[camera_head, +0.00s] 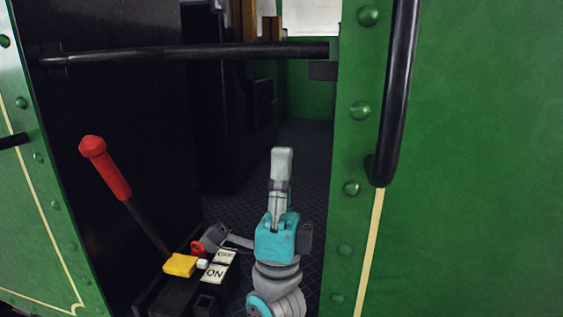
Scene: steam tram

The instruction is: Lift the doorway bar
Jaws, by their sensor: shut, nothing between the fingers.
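The doorway bar (190,52) is a dark, roughly horizontal rod across the upper part of the doorway in the head view. Its left end meets a bracket on the dark panel. Its right end lies at the green door post, by a small dark block (323,70). My gripper (281,152) is grey with a teal wrist and points upward. Its fingers are shut and empty. In the picture its tips are below the right half of the bar, apart from it. I cannot tell the depth between them.
A vertical black handrail (398,95) is on the green riveted wall (480,150) at right. A red-handled lever (106,167) leans at left, above a box with ON and OFF labels (215,273). Dark patterned floor (300,150) shows through the doorway.

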